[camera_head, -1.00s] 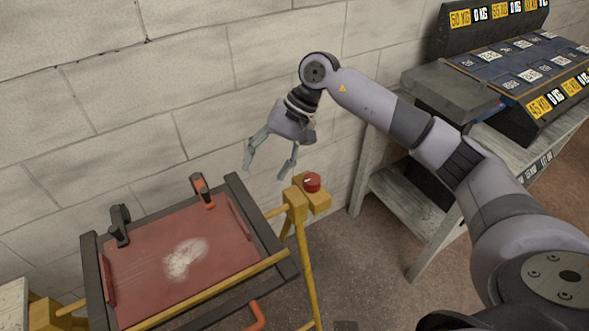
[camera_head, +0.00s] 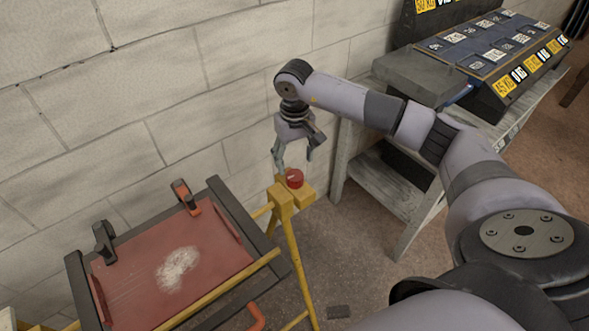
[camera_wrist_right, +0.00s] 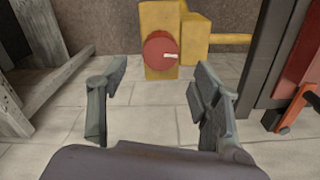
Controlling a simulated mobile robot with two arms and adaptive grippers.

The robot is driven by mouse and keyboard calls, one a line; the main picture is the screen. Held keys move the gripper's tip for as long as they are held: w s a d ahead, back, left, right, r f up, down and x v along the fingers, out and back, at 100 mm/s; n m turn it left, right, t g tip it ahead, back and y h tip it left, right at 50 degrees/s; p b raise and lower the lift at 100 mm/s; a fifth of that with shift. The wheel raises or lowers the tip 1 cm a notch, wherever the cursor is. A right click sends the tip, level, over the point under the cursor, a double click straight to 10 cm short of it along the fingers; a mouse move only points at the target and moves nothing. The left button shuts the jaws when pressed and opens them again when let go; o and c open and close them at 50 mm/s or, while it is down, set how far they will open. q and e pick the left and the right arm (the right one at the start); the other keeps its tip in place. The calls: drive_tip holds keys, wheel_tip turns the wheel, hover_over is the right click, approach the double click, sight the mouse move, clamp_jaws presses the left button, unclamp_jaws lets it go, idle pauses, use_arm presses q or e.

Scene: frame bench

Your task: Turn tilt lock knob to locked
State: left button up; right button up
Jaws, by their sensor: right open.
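The tilt lock knob (camera_head: 294,178) is a round red knob on the yellow bracket (camera_head: 283,200) at the right side of the frame stand. In the right wrist view the knob (camera_wrist_right: 160,50) shows a white pointer mark directed to the right. My right gripper (camera_head: 294,172) is open and empty, pointing down just above and behind the knob in the head view. In the right wrist view its two fingers (camera_wrist_right: 160,95) stand apart, with the knob ahead between them and not touched. My left gripper is not in view.
The frame holds a tilted red panel (camera_head: 205,240) with dark rails and orange-handled clamps (camera_head: 186,197). A block wall (camera_head: 180,90) stands close behind. A grey bench (camera_head: 395,185) with weight-labelled racks (camera_head: 480,50) is at the right. An orange handle (camera_head: 257,316) sits low in front.

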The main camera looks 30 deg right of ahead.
sight(295, 174)
wheel_tip(295, 174, down, 5)
drive_tip(key=shift+f+p, duration=0.15)
drive_tip(key=shift+p, duration=0.4)
drive_tip(key=shift+f, duration=0.45)
drive_tip(key=shift+c, duration=0.3)
drive_tip(key=c, duration=1.1)
